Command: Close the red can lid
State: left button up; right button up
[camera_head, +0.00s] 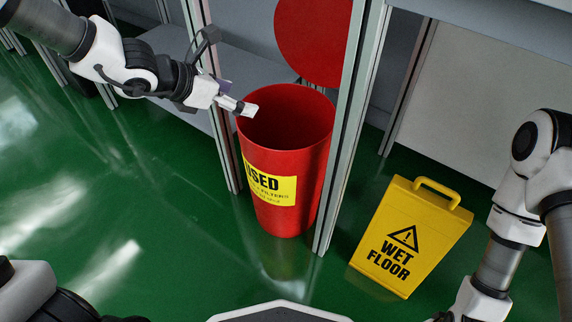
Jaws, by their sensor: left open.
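A red can (287,211) with a yellow label stands upright on the green floor, between metal frame posts. Its top is open and its dark inside shows. A round red lid (312,40) stands raised behind the can, partly cut off by the top of the picture and bordered by a post on the right. My left gripper (250,108) reaches in from the left, with its fingertips at the can's left rim, below the lid. It is open and I see nothing in it. Whether it touches the rim I cannot tell. My right gripper is out of view; only the right arm shows.
A metal post (350,130) stands close in front of the can's right side; another post (222,140) stands at its left. A yellow wet floor sign (412,235) is to the right, near my right arm. The green floor at left is clear.

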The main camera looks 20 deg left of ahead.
aim_at(311, 36)
jog(key=k+j, duration=0.8)
jog(key=j, duration=0.1)
